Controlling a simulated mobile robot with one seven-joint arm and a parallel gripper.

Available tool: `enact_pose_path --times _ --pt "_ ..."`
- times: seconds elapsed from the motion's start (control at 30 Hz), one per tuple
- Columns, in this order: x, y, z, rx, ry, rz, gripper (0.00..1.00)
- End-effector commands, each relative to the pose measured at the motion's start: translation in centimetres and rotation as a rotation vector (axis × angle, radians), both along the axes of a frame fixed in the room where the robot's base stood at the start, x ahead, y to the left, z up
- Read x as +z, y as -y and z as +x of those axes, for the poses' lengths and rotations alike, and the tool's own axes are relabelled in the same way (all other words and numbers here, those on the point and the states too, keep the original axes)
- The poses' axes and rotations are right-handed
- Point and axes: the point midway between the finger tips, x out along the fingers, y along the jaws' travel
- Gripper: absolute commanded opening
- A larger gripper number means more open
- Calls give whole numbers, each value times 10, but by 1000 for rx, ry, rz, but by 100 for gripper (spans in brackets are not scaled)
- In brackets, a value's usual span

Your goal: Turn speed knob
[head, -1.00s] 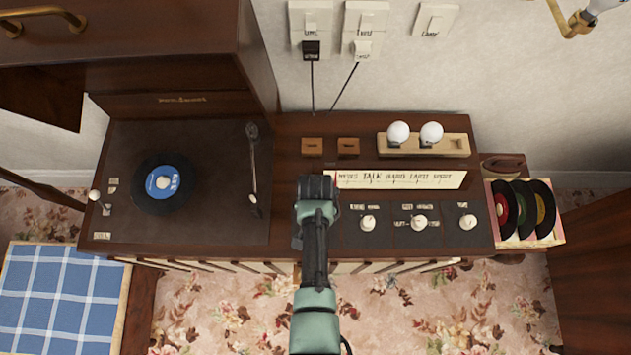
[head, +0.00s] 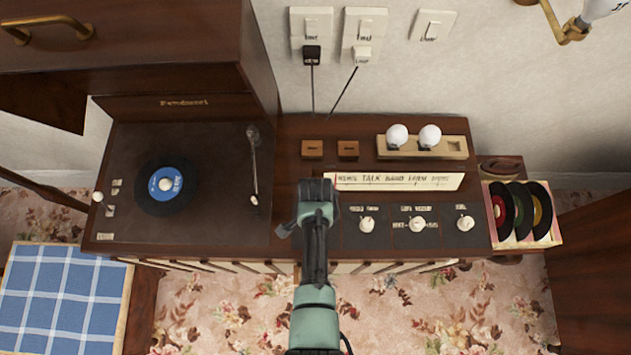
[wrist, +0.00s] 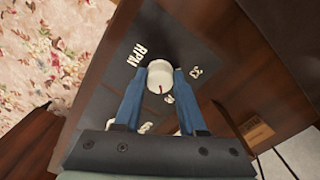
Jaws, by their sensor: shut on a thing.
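The speed knob (wrist: 159,73) is a round white knob with a red pointer line, set on a dark panel (wrist: 193,55) lettered "RPM" and "33" in the wrist view. A further label beside it is partly hidden. My gripper (wrist: 160,82) has its two blue fingers closed on opposite sides of the knob. In the head view, my arm hides the knob and most of the fingers at the middle of the wooden console (head: 360,128), left of the three other white knobs.
A turntable with a black record (head: 150,203) is at left. Two bulbs in a wooden holder (head: 455,150) stand behind the lettered strip (head: 400,181). More records (head: 523,210) stand at right. The patterned floor in front is clear.

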Motion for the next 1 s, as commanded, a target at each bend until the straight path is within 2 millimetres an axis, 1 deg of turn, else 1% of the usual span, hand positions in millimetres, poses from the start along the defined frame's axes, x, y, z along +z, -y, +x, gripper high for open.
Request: enact_pose_path --times 0.3,0.33,0.4,0.5,0.83,0.93,1.0 --pt "0 1 1 -2 2 -2 0" --pt "0 1 1 -2 2 -2 42" --pt "0 1 1 -2 2 -2 55" --pt "0 1 1 -2 2 -1 70" --pt "2 0 1 -1 1 0 70" --pt "10 0 1 -1 2 -1 70" --pt "20 0 1 -1 3 -1 70"
